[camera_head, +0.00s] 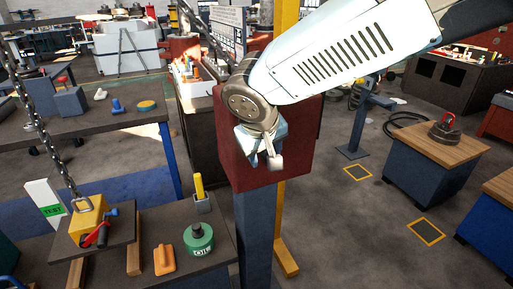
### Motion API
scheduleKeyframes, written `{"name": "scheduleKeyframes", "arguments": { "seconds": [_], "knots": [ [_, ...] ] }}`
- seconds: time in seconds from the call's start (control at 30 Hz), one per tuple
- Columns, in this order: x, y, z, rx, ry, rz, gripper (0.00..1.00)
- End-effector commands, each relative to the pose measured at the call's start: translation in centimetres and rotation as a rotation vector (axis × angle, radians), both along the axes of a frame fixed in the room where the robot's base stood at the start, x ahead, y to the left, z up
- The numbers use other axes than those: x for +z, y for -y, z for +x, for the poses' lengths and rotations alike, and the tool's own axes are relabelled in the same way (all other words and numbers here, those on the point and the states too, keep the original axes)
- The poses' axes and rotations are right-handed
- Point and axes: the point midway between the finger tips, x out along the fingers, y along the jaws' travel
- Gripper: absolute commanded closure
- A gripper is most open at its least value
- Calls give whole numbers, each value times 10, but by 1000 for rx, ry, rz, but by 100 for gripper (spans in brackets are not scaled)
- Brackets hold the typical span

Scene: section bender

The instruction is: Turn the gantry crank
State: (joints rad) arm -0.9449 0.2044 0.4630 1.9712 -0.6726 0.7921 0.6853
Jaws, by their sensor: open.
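My gripper (263,160) is in front of a dark red box (300,150) in the middle of the view. Its small pale fingers point down and look apart. The box sits on top of a blue post (256,235), with a yellow column (284,215) behind it. I cannot make out a separate crank handle. My white arm and gripper cover the upper part of the box's face, so a crank there is hidden or cannot be told from the fingers. I cannot tell whether the fingers touch the box.
At lower left, a chain (40,120) hangs to a yellow block (88,222) on a board, beside a green round can (199,238) and an orange piece (164,259). A blue cabinet (430,178) stands right. The floor between is mostly clear.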

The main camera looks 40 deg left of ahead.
Motion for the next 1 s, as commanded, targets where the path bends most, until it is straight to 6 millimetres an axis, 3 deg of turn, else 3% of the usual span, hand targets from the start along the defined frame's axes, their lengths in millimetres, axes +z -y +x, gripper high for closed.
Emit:
{"name": "scheduleKeyframes", "arguments": {
  "seconds": [0.27,0.7,1.0],
  "knots": [
    [11,1,-5,1,2,4,49],
    [85,19,-36,0,2,5,49],
    [117,28,-51,0,-1,2,49]
  ]
}}
